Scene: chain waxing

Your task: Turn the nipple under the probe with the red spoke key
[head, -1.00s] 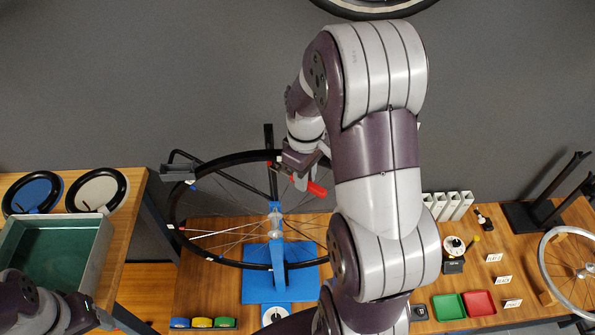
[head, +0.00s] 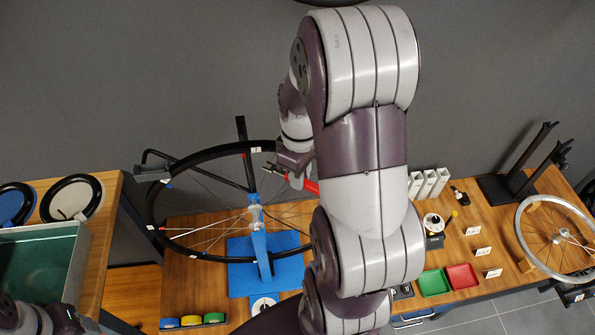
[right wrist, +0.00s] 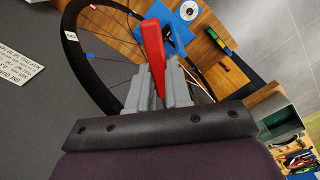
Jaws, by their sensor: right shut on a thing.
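The spoked wheel with a black rim (head: 151,203) stands in the blue truing stand (head: 262,262). A dark grey arm with a block at its end (head: 143,174) reaches the rim's upper left; I cannot tell whether this is the probe. My right gripper (head: 283,174) is at the wheel's upper right, shut on the red spoke key (head: 311,187). In the right wrist view the red key (right wrist: 153,48) sticks out between the grey fingers (right wrist: 158,88), with rim and spokes beyond. The nipple is too small to make out. My left arm shows at the lower left; its fingers are unclear.
A green-lined bin (head: 45,265) stands on the left bench. Yellow, blue and green rolls (head: 191,321) lie at the bench front. Green (head: 433,282) and red (head: 461,277) trays, white labels and another wheel (head: 525,238) are on the right. My right arm hides the middle.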

